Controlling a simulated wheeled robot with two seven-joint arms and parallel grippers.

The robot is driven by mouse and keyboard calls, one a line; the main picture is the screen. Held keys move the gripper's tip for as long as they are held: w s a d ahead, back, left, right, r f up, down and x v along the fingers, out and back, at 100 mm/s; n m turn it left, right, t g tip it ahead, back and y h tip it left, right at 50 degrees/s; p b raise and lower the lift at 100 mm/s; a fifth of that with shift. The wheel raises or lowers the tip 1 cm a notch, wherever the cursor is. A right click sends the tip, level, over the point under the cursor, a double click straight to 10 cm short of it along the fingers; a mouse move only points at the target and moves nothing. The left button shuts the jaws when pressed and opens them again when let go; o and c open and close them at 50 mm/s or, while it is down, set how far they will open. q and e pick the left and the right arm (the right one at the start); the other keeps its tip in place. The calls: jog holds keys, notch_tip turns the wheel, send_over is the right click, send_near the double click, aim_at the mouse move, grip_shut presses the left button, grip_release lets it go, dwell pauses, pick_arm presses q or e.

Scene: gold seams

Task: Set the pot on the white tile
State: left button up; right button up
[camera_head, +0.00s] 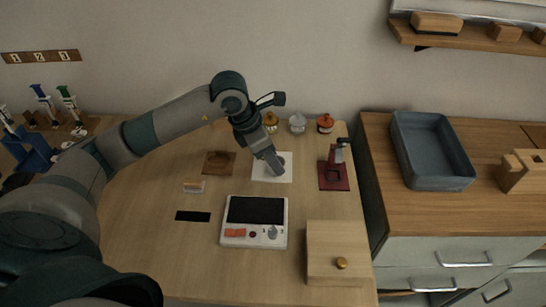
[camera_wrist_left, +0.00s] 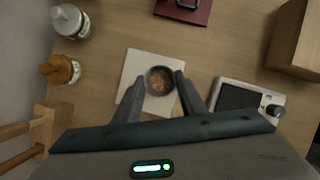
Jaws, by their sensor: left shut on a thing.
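The white tile (camera_head: 259,174) lies flat on the wooden table; it also shows in the left wrist view (camera_wrist_left: 130,68). The pot (camera_wrist_left: 160,79) is a small round grey vessel with a brownish inside, seen from above between my left fingertips. My left gripper (camera_head: 275,169) reaches down over the tile and is shut on the pot; its fingers also show in the left wrist view (camera_wrist_left: 159,88). In the head view the gripper hides most of the pot (camera_head: 286,160). The pot is over the tile; I cannot tell whether its base touches it. My right gripper is not in view.
A red stand (camera_head: 334,180) is right of the tile, a brown square (camera_head: 219,163) left. A scale-like device (camera_head: 254,236) sits in front, with a wooden box (camera_head: 336,252) beside it. Several jars (camera_head: 297,123) line the back.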

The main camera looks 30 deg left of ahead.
pick_arm(q)
jog(key=shift+f, duration=0.1)
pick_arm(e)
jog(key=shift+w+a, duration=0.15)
pick_arm(q)
jog(key=o, duration=1)
jog(key=shift+r, duration=0.25)
jog(key=shift+a+r, duration=0.15)
jog(key=shift+r, duration=0.25)
jog(key=b+v, duration=0.1)
jog(key=v, duration=1)
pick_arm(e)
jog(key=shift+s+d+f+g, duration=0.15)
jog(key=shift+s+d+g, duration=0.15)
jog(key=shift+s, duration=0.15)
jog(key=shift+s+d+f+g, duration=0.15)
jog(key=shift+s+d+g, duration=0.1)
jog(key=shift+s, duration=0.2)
pick_arm(q)
jog(key=shift+s, duration=0.1)
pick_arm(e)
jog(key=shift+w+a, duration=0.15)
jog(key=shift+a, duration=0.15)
